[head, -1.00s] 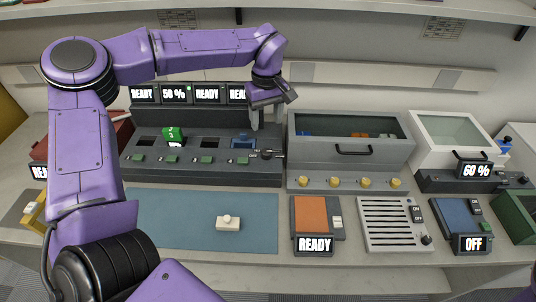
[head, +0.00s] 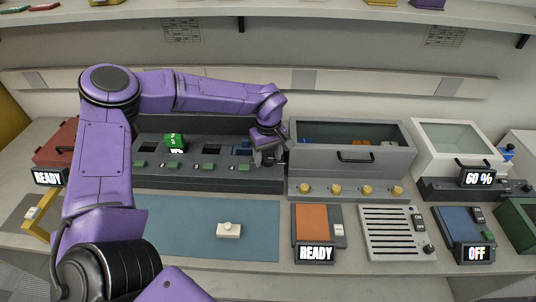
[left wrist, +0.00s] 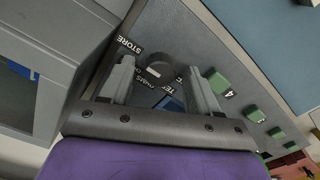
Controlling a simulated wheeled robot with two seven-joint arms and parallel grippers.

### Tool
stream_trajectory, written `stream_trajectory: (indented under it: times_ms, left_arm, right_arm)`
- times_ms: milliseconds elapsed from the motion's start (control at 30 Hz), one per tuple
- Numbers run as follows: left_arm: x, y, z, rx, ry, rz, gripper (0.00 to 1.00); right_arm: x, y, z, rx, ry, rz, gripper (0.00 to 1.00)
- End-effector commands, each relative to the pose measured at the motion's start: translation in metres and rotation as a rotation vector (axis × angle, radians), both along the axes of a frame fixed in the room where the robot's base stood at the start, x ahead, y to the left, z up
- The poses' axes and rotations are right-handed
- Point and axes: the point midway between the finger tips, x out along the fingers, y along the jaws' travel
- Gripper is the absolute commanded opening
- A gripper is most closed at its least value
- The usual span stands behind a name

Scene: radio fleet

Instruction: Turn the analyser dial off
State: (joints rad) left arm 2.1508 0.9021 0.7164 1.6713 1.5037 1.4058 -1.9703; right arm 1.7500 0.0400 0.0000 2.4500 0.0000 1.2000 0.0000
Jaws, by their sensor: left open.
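The dial (left wrist: 158,68) is a dark round knob at the right end of a long dark bench unit (head: 210,182). In the left wrist view, labels around it include STORE, and others are partly covered. A pale mark shows on the knob, but its setting is unclear. My left gripper (left wrist: 160,72) is open, with one finger on each side of the knob; whether they touch it I cannot tell. In the head view, my left gripper (head: 268,156) is at the unit's right end and hides the knob. My right gripper is not in view.
A green block (head: 174,141) sits in one of the unit's bays, with green buttons along the front. A grey bin with a clear lid (head: 352,155) stands close right of my gripper. A blue mat (head: 180,228) lies in front with a cream knobbed piece (head: 229,230).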

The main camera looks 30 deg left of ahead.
Motion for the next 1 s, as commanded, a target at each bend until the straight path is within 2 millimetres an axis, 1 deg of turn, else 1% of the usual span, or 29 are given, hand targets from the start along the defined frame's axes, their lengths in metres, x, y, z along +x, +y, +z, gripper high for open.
stream_trajectory:
  times_ms: [33,67,100,200,433,567,767,1000]
  left_arm:
    - [0.0,0.0,0.0001,0.0,0.0,0.0,0.58]
    - [0.0,0.0,0.0001,0.0,0.0,0.0,0.48]
    - [0.0,0.0,0.0001,0.0,0.0,0.0,0.35]
    - [0.0,0.0,0.0002,0.0,0.0,0.0,0.05]
    - [0.0001,0.0001,0.0005,0.0,0.0,0.009,0.05]
    - [0.0001,0.0001,0.0008,0.0,0.0,0.043,0.05]
    - [0.0,0.0001,0.0012,-0.001,0.0,0.159,0.05]
    - [-0.0003,0.0003,0.0007,0.0,0.001,0.373,0.05]
  right_arm:
    - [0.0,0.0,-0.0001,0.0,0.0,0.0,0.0]
    - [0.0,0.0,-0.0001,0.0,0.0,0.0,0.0]
    - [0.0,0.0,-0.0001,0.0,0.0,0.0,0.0]
    - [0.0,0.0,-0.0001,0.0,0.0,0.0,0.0]
    - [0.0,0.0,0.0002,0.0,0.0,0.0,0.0]
    - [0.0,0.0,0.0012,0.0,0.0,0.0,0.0]
    - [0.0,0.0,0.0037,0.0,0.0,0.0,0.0]
    - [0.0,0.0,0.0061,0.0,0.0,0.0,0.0]
